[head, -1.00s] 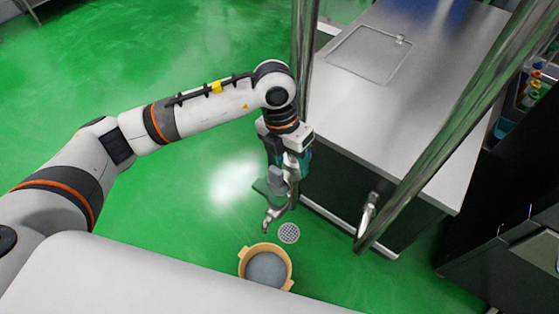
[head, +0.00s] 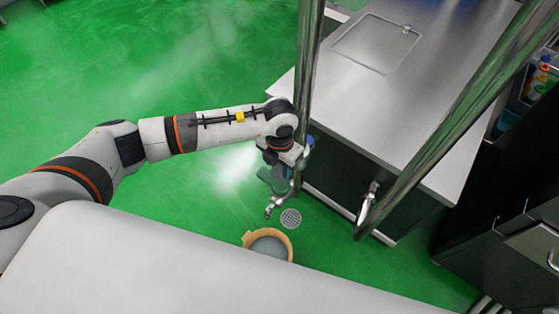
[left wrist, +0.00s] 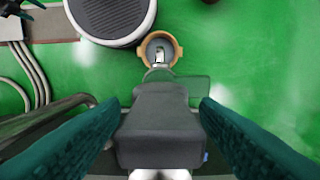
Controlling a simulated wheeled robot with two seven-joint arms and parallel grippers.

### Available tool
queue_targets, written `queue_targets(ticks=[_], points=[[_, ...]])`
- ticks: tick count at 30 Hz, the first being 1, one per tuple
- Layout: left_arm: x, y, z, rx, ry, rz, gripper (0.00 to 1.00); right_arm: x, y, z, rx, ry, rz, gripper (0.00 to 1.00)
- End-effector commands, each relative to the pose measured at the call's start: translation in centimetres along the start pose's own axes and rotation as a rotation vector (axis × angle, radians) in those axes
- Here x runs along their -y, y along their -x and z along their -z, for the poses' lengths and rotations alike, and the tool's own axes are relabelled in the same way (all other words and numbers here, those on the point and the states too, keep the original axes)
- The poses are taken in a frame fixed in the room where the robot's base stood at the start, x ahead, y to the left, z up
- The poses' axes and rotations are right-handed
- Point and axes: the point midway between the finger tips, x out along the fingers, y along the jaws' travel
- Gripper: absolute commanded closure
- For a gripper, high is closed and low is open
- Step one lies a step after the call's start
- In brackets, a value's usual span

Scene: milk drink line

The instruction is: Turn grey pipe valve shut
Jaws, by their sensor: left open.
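The grey pipe valve handle (left wrist: 160,128) fills the lower middle of the left wrist view, as a dark block on a metal tap. My left gripper (left wrist: 160,106) is open, with one teal finger on each side of the handle. Gaps show between the fingers and the handle, so neither finger clearly touches it. In the head view my left gripper (head: 278,178) points down beside the upright pipe, and it mostly hides the valve. The tap's metal spout (head: 271,209) shows below it. My right gripper is not in view.
Upright steel pipes (head: 308,55) flank a steel-topped counter (head: 400,125). Another metal handle (head: 367,203) sits on the right pipe. The green floor at left is clear.

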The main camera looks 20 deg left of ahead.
Motion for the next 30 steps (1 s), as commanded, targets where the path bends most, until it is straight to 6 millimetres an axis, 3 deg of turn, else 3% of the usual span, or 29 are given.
queue_targets(ticks=[9,20,30], points=[[0.00,-0.28,0.00,0.000,-0.001,0.000,0.44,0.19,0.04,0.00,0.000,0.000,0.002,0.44],[0.01,-0.24,0.01,0.000,0.000,0.000,1.00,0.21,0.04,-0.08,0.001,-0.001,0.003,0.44],[0.42,-0.51,-0.01,0.002,0.002,-0.042,1.00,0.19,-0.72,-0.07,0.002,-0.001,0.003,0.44]])
